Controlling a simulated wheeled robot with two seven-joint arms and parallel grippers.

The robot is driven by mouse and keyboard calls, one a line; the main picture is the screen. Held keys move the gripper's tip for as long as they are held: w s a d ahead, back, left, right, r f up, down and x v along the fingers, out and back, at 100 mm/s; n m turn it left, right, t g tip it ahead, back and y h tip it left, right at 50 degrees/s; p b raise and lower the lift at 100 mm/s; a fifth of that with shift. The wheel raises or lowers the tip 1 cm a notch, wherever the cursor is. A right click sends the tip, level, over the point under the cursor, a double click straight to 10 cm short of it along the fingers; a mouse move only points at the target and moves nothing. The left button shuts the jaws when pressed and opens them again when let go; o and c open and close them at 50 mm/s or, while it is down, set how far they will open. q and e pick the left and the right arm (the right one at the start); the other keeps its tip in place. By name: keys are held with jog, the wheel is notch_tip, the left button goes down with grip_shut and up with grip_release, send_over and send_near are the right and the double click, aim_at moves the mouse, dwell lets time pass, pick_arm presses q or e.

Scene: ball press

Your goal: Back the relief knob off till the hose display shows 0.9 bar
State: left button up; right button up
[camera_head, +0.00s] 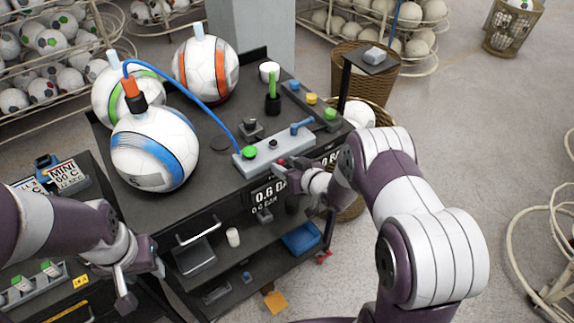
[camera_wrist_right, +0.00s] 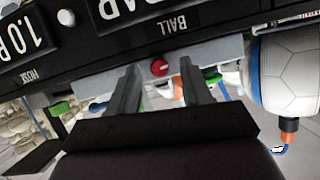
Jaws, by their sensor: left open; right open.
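The red knob (camera_wrist_right: 160,67), seemingly the relief knob, is on the front of the grey console (camera_head: 275,150). In the right wrist view, which is upside down, it shows between the fingers of my open right gripper (camera_wrist_right: 158,88); contact cannot be told. The hose display (camera_wrist_right: 28,38) reads 1.0, its unit cut off. The ball display (camera_head: 268,193) reads 0.6 in the head view. My right gripper (camera_head: 290,172) is at the console front and hides part of the displays. My left gripper (camera_head: 140,280) is open and empty, low at the left.
A blue hose (camera_head: 185,88) runs from the console to the blue-striped ball (camera_head: 155,148). Two more balls stand behind it. A green-handled tool (camera_head: 272,92) and coloured buttons (camera_head: 311,98) are on the bench top. A lower shelf holds a blue tray (camera_head: 301,238).

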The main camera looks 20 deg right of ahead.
grip_shut()
jog(key=n+b, duration=0.1)
jog(key=n+h+b, duration=0.1)
jog(key=b, duration=0.1)
jog(key=shift+a+f+h, duration=0.2)
jog(key=shift+f+h, duration=0.05)
jog(key=shift+h, duration=0.05)
jog(key=shift+r+n+t+b, duration=0.15)
jog(key=shift+n+t+b, duration=0.15)
jog(key=shift+b, duration=0.1)
jog(key=shift+r+h, duration=0.1)
jog(key=shift+h, duration=0.2)
grip_release()
jog(key=shift+s, duration=0.1)
